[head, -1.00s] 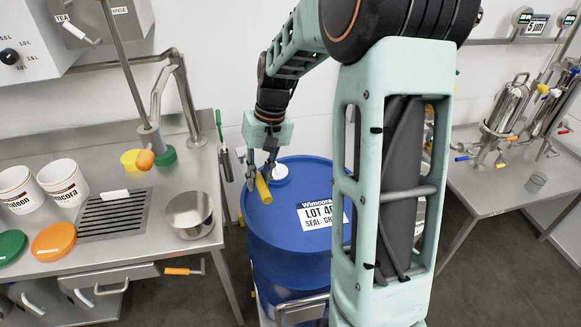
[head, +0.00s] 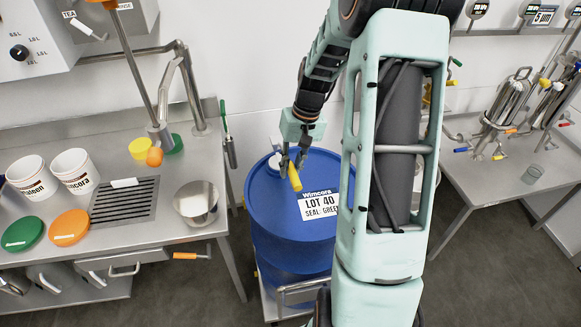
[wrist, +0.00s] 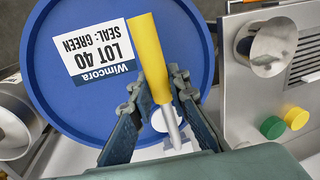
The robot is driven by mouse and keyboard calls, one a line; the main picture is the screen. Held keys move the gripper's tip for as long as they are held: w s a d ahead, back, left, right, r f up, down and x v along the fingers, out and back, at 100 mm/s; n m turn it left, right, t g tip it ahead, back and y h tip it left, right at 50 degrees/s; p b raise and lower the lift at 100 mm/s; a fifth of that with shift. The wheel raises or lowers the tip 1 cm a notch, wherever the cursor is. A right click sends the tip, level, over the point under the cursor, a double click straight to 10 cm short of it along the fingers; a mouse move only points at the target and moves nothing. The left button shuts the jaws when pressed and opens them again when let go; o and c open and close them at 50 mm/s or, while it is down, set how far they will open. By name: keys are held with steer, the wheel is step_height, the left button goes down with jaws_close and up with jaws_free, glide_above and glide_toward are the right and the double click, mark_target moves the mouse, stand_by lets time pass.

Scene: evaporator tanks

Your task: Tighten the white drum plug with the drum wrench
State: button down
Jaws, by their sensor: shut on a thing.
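The blue drum (head: 300,235) stands upright between the two benches, with a white label on its lid reading LOT 40, SEAL: GREEN. The white plug (head: 274,160) sits on the lid's far side, partly hidden by my gripper; it also shows in the wrist view (wrist: 187,133) behind the tool's metal end. My gripper (head: 288,162) is shut on the drum wrench, whose yellow handle (head: 294,178) points toward the label. In the wrist view the wrench (wrist: 149,58) runs between the fingers, its grey shaft overlapping the plug. I cannot tell whether wrench and plug touch.
The left steel bench (head: 30,270) holds white buckets (head: 76,172), green and orange lids, a drain grate and a steel pot (head: 196,203). The right bench (head: 500,172) carries steel filter housings (head: 508,100). A steel rail (head: 300,287) is at the drum's front.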

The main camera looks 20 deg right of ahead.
steer(key=shift+f+b, duration=1.65)
steer(key=shift+f, duration=0.9)
steer(key=shift+f+b, duration=0.35)
steer(key=shift+b, duration=0.05)
steer(key=shift+f+b, duration=0.35)
steer(key=shift+f, duration=0.2)
steer(key=shift+w+a+m, duration=0.2)
steer(key=shift+a+m, duration=0.5)
steer(key=shift+a, duration=0.05)
steer(key=shift+w+a+m, duration=0.2)
steer(key=shift+a+m, duration=0.3)
steer(key=shift+a, duration=0.2)
